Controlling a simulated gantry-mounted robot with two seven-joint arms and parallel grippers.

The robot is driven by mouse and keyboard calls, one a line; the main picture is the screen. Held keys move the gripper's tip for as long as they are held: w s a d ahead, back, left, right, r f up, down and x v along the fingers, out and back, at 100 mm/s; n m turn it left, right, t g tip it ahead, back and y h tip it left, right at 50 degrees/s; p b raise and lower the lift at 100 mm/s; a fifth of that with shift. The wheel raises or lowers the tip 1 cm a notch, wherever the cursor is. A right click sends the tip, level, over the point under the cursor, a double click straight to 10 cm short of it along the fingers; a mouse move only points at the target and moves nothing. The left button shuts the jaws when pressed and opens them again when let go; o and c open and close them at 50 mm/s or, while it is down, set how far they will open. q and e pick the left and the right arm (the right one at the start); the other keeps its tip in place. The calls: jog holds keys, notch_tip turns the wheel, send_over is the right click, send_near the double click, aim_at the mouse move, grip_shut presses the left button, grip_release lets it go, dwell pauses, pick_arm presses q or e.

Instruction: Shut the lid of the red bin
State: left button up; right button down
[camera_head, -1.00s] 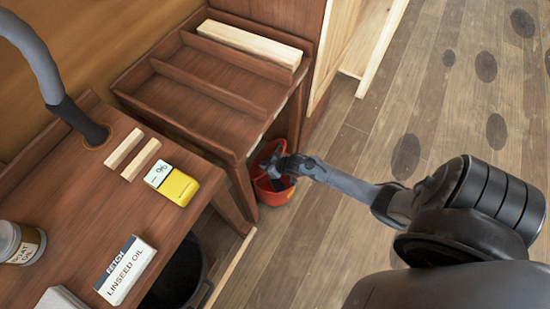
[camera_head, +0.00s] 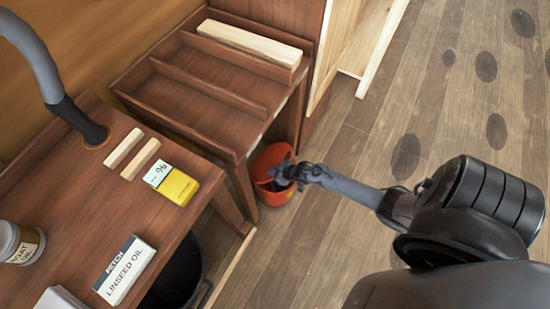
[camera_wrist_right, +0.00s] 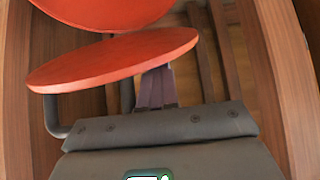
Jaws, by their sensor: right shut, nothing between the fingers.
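The red bin (camera_head: 274,196) stands on the floor at the right end of the bench, in the head view. Its red lid (camera_head: 270,158) is raised at a tilt above the opening, so the bin is partly open. My right gripper (camera_head: 278,176) is shut and empty, at the bin's mouth in front of the lid; whether it touches the lid I cannot tell. In the right wrist view, a red disc (camera_wrist_right: 115,60) lies just beyond the shut fingers (camera_wrist_right: 156,88), with another red surface (camera_wrist_right: 105,10) above it. My left gripper is out of view.
The bench leg (camera_head: 244,186) and wooden shelf unit (camera_head: 200,85) stand close beside the bin. A dark bucket (camera_head: 178,275) sits under the bench. The floor to the right is open.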

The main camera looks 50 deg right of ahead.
jog(key=shift+s+f, duration=0.6)
jog(key=shift+s+d+f+b, duration=0.1)
jog(key=shift+s+f+b, duration=0.25)
jog(key=shift+f, duration=0.2)
jog(key=shift+r+p, duration=0.3)
jog(key=p+v, duration=0.7)
jog(key=shift+s+f, duration=0.2)
jog(key=shift+s, duration=0.3)
